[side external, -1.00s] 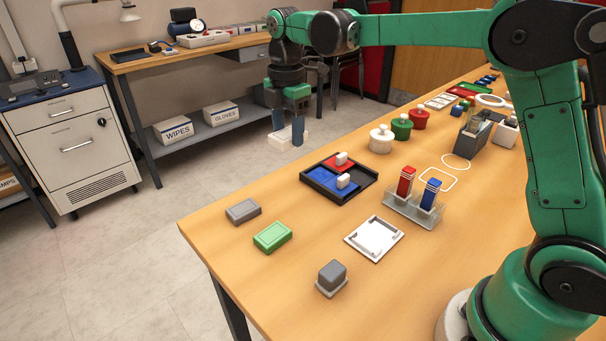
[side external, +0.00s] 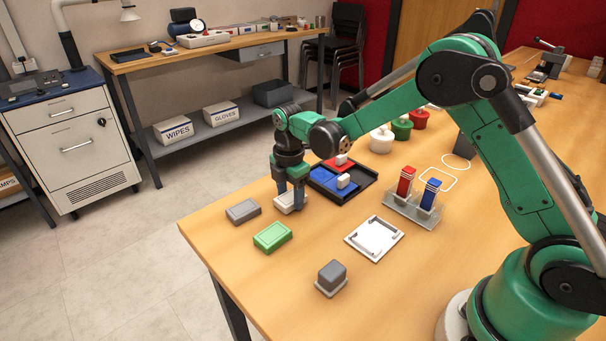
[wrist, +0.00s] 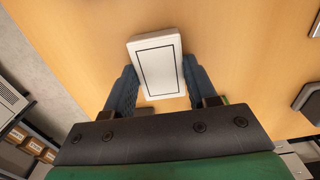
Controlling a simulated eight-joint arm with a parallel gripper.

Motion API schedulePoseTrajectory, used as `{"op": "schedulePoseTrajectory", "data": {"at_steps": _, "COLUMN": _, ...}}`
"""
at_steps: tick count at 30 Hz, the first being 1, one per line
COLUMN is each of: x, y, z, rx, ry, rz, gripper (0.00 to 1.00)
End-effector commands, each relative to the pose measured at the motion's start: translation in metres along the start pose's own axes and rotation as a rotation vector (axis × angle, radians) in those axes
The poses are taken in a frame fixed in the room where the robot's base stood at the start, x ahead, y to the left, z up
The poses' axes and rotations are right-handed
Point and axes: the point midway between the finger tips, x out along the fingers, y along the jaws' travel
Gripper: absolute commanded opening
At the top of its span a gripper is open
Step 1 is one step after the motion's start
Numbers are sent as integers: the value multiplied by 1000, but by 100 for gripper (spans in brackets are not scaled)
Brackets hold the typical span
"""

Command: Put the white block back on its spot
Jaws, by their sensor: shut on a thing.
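The white block (side external: 288,204) is between the fingers of my gripper (side external: 291,196), low over the table at its far left edge area, between the grey block and the black tray. In the wrist view the white block (wrist: 160,64) shows its top face with a thin dark outline. My gripper's blue fingers (wrist: 158,92) are shut on its two sides. I cannot tell whether the block touches the table. Its spot is not clearly marked in view; the table under the block is hidden.
A grey block (side external: 243,211) and a green block (side external: 272,237) lie in front. A black tray (side external: 357,199) with red and blue pieces is just right of my gripper. A white square frame (side external: 374,239) and a holder (side external: 417,212) with red and blue items stand farther right.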

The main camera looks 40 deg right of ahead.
Motion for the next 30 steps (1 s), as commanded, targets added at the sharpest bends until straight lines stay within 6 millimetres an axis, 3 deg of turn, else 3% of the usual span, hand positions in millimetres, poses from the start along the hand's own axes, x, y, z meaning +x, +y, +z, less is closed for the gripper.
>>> {"op": "schedulePoseTrajectory", "data": {"at_steps": 5, "x": 2, "y": 0, "z": 0, "rx": 0, "ry": 0, "rz": 0, "gripper": 0}}
{"op": "schedulePoseTrajectory", "data": {"at_steps": 6, "x": 3, "y": 0, "z": 0, "rx": 0, "ry": 0, "rz": 0, "gripper": 54}}
{"op": "schedulePoseTrajectory", "data": {"at_steps": 9, "x": 3, "y": 0, "z": 0, "rx": 0, "ry": 0, "rz": 0, "gripper": 83}}
{"op": "schedulePoseTrajectory", "data": {"at_steps": 20, "x": 0, "y": 0, "z": 0, "rx": 0, "ry": 0, "rz": 0, "gripper": 83}}
{"op": "schedulePoseTrajectory", "data": {"at_steps": 23, "x": -12, "y": 0, "z": 0, "rx": 0, "ry": 0, "rz": 0, "gripper": 83}}
{"op": "schedulePoseTrajectory", "data": {"at_steps": 30, "x": -66, "y": -1, "z": 0, "rx": 0, "ry": 0, "rz": 0, "gripper": 83}}
